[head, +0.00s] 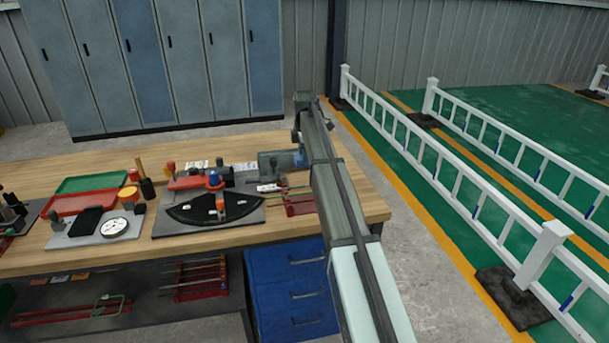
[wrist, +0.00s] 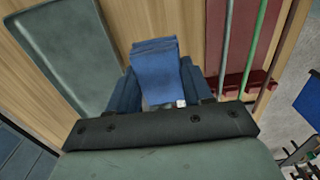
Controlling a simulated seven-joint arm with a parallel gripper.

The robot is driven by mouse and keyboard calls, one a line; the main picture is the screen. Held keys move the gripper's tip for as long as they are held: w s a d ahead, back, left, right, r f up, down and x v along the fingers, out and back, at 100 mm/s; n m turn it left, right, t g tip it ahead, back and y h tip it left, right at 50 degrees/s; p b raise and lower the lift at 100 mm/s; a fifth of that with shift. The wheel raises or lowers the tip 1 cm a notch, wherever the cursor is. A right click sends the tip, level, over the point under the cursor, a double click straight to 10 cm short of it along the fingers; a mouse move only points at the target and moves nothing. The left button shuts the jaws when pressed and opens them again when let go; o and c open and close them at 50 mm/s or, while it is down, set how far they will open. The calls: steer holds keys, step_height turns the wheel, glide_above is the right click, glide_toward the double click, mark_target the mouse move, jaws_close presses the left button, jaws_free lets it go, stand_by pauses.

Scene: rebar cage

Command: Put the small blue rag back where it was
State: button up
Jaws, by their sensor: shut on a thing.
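The small blue rag (wrist: 155,72) shows in the wrist view as a folded blue cloth. It is between the dark blue fingers of my gripper (wrist: 158,90), which is shut on it. Bare wooden tabletop (wrist: 118,30) shows around it, and I cannot tell whether the rag touches the wood.
In the wrist view a grey-green tray (wrist: 62,45) lies left of the rag, and a red rack (wrist: 240,55) with rods lies right. In the head view a dark protractor-like tool (head: 215,208) and red tray (head: 80,201) stand left. White railings (head: 450,180) run right.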

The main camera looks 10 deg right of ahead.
mark_target(305, 180)
steer(key=shift+f, duration=3.5)
steer(key=shift+f, duration=0.15)
steer(key=o, duration=0.9)
steer(key=shift+o, duration=0.2)
step_height(305, 180, up, 12)
steer(key=shift+r, duration=0.15)
